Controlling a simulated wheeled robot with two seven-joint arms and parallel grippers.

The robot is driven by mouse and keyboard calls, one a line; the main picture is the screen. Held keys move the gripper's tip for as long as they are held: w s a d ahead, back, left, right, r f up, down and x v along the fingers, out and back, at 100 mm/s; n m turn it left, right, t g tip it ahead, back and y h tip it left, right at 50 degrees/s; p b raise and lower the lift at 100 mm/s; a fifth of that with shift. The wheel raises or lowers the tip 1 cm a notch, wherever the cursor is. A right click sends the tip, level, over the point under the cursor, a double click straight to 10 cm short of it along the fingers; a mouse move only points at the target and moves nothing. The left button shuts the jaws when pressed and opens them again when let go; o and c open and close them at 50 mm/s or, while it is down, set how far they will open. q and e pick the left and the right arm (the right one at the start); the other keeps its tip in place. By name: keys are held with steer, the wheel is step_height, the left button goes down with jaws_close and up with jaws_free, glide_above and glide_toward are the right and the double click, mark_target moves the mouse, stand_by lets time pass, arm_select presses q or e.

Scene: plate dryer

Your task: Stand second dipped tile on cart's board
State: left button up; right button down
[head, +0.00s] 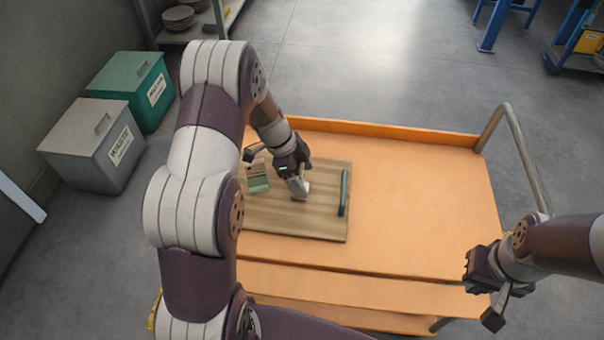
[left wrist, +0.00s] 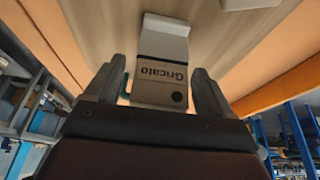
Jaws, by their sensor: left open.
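A tile (left wrist: 160,70) marked "Gricato", beige-grey with a white end, is between the spread fingers of my left gripper (left wrist: 160,92) in the left wrist view. Its white end is toward the wooden board (head: 320,225). In the head view my left gripper (head: 298,180) is low over the board, with a whitish part of this tile (head: 302,190) showing beside it. Another tile (head: 257,178), green below and beige above, stands on the board to the left. My right gripper (head: 487,292) is open and empty by the cart's front right corner.
The board lies on the left half of the orange cart (head: 420,190); the cart's right half is bare. A dark green bar (head: 344,192) is at the board's right edge. A metal handle (head: 525,150) rises on the right. Grey (head: 95,145) and green (head: 135,85) bins stand left.

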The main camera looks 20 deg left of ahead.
arm_select(q)
steer(key=v, duration=1.2)
steer(key=s+d+n+y, duration=0.2)
steer(key=s+d+n, duration=0.2)
steer(key=s+n, duration=0.3)
steer(key=s+d+f+n+y, duration=0.1)
steer(key=s+d+n, duration=0.3)
steer(key=s+n, duration=0.4)
steer(key=shift+s+y+b, duration=0.3)
steer(key=shift+s+y, duration=0.2)
steer(key=shift+y, duration=0.2)
steer(key=shift+f, duration=0.1)
